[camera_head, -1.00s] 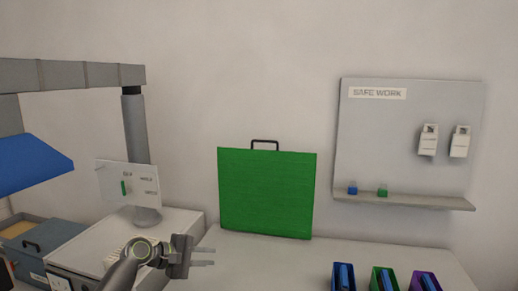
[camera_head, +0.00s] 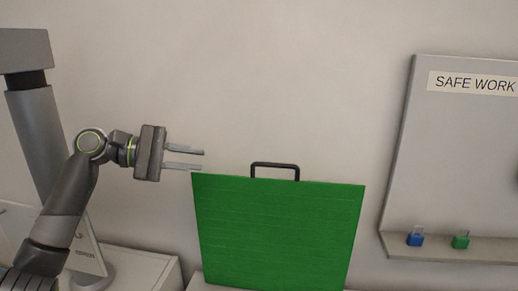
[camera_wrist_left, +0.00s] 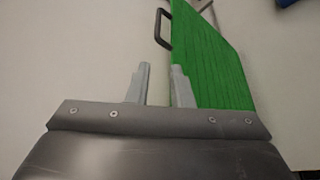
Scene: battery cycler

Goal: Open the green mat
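The green mat (camera_head: 278,232) stands upright against the wall on the white surface, with a black handle (camera_head: 275,166) on its top edge. My left gripper (camera_head: 203,159) is open and empty, just above and left of the mat's top left corner, with its fingers pointing right towards the handle. In the left wrist view, my left gripper (camera_wrist_left: 158,85) shows its two fingers apart, with the mat (camera_wrist_left: 207,65) beyond the right finger and the handle (camera_wrist_left: 160,28) further ahead. I cannot tell whether the right finger touches the mat. My right gripper is not in view.
A grey board (camera_head: 440,150) labelled SAFE WORK hangs on the right, its shelf (camera_head: 450,249) holding a blue padlock (camera_head: 415,237) and a green padlock (camera_head: 461,240). A grey post (camera_head: 50,140) stands behind my left arm. The wall above the mat is clear.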

